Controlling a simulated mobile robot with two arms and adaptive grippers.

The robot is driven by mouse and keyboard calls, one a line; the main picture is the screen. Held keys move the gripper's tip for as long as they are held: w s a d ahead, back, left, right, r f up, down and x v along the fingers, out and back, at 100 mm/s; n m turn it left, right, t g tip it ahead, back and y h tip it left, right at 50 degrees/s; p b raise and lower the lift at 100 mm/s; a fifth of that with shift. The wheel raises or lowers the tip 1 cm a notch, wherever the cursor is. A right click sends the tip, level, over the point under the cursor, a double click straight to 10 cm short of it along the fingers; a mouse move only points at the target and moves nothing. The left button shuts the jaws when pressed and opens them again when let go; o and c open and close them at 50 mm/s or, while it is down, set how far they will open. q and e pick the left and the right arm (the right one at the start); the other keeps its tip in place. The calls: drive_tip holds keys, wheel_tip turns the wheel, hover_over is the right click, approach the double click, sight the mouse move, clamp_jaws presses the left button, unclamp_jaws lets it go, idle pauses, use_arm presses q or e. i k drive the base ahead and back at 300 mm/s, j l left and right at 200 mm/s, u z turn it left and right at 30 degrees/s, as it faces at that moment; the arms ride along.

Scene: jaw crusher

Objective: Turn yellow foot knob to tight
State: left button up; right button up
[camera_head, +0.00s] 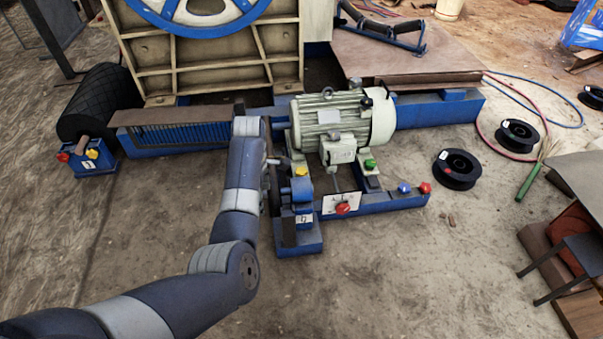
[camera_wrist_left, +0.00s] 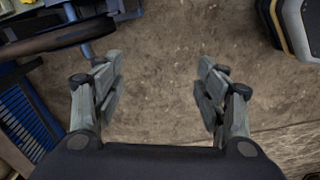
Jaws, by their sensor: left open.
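A yellow knob (camera_head: 302,171) sits at the near left foot of the grey-green motor (camera_head: 330,125), beside a blue bracket. A second yellow knob (camera_head: 93,154) is on a small blue box at the left; I cannot tell its role. My left arm reaches in from the lower left and ends just left of the motor, where its wrist hides most of the gripper. In the left wrist view my left gripper (camera_wrist_left: 160,75) is open and empty, with bare ground between its fingers. Neither yellow knob can be made out in that view. My right gripper is not in view.
A green knob (camera_head: 370,163) is at the motor's other near foot. A red knob (camera_head: 343,208) is on a white plate on the blue frame. Blue and red knobs (camera_head: 425,188) stand at the frame's right end. Black spools (camera_head: 457,169) lie on the ground.

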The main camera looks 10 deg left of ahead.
sight(302, 171)
drive_tip(key=i+l, duration=0.15)
drive_tip(key=i, duration=0.6)
drive_tip(key=i+l, duration=0.1)
drive_tip(key=i, duration=0.65)
